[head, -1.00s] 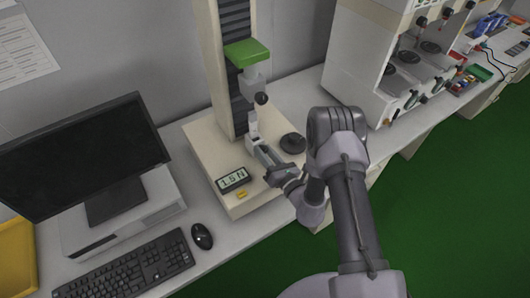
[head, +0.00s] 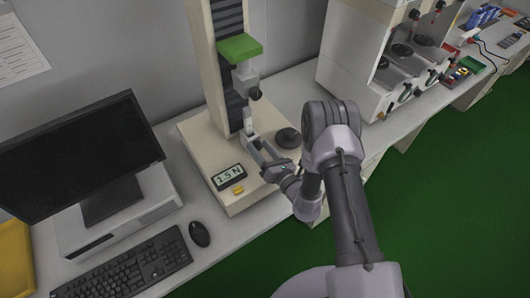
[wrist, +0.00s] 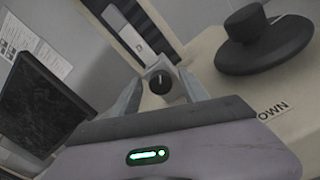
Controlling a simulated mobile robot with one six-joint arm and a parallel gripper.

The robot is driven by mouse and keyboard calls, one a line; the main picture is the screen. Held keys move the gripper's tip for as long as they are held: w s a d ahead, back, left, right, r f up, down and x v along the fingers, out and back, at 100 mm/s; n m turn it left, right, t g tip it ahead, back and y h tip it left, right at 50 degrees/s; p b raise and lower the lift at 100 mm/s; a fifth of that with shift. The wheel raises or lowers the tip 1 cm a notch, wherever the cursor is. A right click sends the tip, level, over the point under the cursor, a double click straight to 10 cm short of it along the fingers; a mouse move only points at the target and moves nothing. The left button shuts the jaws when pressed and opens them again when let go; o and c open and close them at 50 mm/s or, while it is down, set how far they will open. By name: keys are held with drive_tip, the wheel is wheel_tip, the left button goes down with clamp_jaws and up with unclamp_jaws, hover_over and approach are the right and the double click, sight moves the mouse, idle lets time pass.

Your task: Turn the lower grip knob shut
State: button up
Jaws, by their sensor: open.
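The lower grip knob is a small dark round knob (wrist: 161,82) with a pale line on its face, in the middle of the wrist view. My gripper (wrist: 158,88) is open, with one grey finger on each side of the knob. I cannot tell whether either finger touches it. In the head view my gripper (head: 259,150) is at the pale lower grip (head: 249,131) of the test stand, and the knob is hidden there. The upper grip (head: 245,76), with its own black knob (head: 256,94), hangs above under a green block (head: 239,48).
A black round knob (head: 288,138) stands on the stand's base right of the grip; it looms large in the wrist view (wrist: 262,42). A display reading 1.5 N (head: 229,177) and a yellow button (head: 238,190) are in front. A monitor (head: 80,150) is left.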

drive_tip(key=p+v, duration=0.1)
drive_tip(key=v, duration=1.6)
drive_tip(key=shift+s+d, duration=0.1)
drive_tip(key=shift+d, duration=0.1)
